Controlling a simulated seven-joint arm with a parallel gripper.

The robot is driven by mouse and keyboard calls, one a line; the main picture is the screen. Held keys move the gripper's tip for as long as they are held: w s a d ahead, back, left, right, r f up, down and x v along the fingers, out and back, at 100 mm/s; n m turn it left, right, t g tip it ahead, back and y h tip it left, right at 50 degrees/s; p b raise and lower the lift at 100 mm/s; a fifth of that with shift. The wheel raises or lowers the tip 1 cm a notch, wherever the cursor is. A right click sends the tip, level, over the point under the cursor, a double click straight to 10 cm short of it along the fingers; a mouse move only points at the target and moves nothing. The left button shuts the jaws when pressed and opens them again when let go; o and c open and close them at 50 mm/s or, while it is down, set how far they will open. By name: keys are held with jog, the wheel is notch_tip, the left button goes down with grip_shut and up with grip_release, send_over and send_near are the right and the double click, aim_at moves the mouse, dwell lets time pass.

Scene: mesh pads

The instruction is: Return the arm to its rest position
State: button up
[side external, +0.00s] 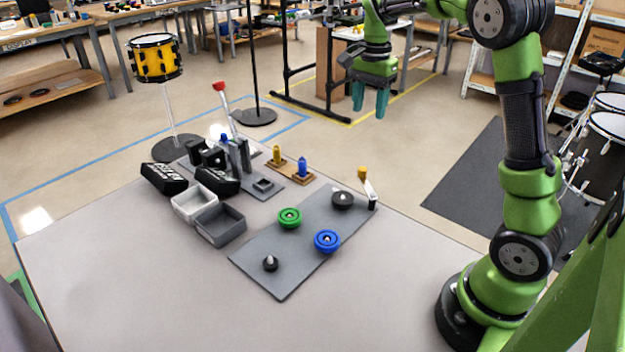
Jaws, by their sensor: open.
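My gripper (370,98) is in the upper middle of the side external view. It points down, open and empty, high above the far side of the table. Its two teal fingers are apart and touch nothing. My green arm comes from the base at the right and arches over to it. Below it on the table (130,270) lies a dark grey mat (262,257). A green ring-shaped pad (290,217) and a blue ring-shaped pad (327,241) sit on the mat.
The table's front left is clear.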

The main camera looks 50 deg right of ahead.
jog(key=s+a+r+n+t+y, duration=0.1)
jog(key=s+a+n+t, duration=0.2)
jog(key=s+a+n, duration=0.3)
jog(key=s+a+r+n+t+y, duration=0.1)
jog(key=s+a+n+t, duration=0.3)
jog(key=a, duration=1)
jog(key=s+n, duration=0.3)
jog(key=s, duration=0.2)
jog(key=shift+s+a+n, duration=0.15)
jog(key=shift+a+n, duration=0.1)
jog(key=shift+n, duration=0.05)
